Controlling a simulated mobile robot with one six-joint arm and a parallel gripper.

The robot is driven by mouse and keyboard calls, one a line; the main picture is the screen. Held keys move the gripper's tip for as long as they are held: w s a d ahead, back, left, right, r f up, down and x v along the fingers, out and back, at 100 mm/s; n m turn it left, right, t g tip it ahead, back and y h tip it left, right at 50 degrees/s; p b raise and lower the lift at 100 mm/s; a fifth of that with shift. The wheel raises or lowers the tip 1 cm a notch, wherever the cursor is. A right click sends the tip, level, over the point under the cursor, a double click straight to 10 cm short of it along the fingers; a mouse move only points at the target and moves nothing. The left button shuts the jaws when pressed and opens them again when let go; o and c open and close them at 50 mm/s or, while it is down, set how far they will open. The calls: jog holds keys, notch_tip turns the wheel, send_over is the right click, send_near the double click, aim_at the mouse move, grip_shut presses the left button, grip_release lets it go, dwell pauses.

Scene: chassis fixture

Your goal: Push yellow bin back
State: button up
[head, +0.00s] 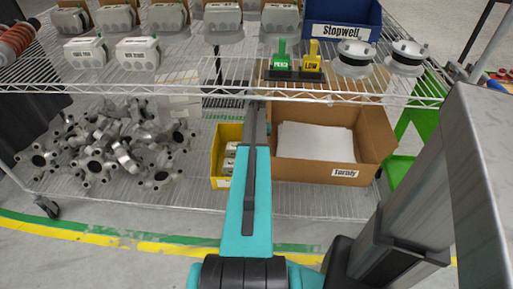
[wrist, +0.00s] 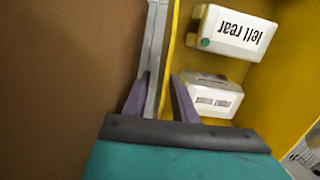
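The yellow bin (head: 218,160) stands on the lower wire shelf, left of the cardboard box, and is partly hidden behind my arm. I cannot tell whether either finger touches the wall. The fingertips are not clear in the head view.
Grey metal parts (head: 110,145) are piled left. The upper shelf edge (head: 180,92) crosses above the bin and carries labelled parts and a blue bin (head: 343,15).

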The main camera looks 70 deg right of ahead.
notch_tip(320, 180, up, 14)
jog(key=shift+f+p, duration=0.1)
jog(key=shift+p, duration=0.4)
dwell(0.6)
